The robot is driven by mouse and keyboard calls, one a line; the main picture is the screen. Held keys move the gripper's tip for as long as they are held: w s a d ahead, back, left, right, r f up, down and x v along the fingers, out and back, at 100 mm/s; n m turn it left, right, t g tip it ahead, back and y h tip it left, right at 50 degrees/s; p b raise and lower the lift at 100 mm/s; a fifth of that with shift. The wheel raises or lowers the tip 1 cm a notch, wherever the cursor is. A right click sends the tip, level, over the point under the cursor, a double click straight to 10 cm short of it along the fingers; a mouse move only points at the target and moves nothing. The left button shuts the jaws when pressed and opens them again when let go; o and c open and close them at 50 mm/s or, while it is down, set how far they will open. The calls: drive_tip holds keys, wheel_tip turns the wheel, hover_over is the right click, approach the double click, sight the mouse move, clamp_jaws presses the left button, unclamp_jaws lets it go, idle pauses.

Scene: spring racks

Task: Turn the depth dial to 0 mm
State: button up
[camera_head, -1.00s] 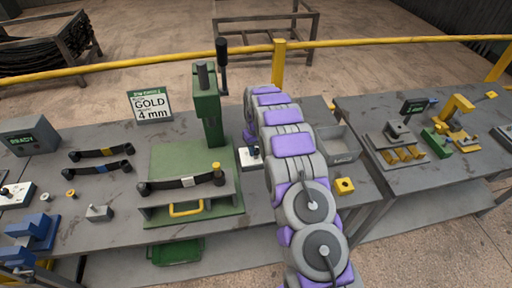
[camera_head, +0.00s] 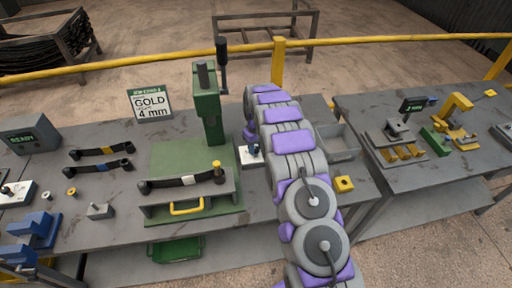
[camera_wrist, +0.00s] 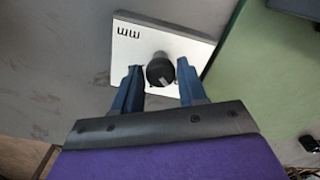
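The depth dial is a black knob (camera_wrist: 160,70) with a pale pointer mark, on a white plate (camera_wrist: 188,44) lettered "mm". In the wrist view my gripper (camera_wrist: 158,78) is open, with one blue finger on each side of the knob and gaps visible between. I cannot tell how far down the fingers reach around it. In the head view the white plate (camera_head: 244,157) shows at the right of the green press, partly hidden by my arm. The dial's setting cannot be read.
The green press (camera_head: 207,110) stands left of my arm, with a leaf spring (camera_head: 168,184) on its fixture. A card (camera_head: 151,104) reads "GOLD 4 mm".

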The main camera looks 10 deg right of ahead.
sight(256, 149)
drive_tip(key=o, duration=0.3)
drive_tip(key=shift+r+p, duration=0.65)
drive_tip(key=shift+r, duration=7.95)
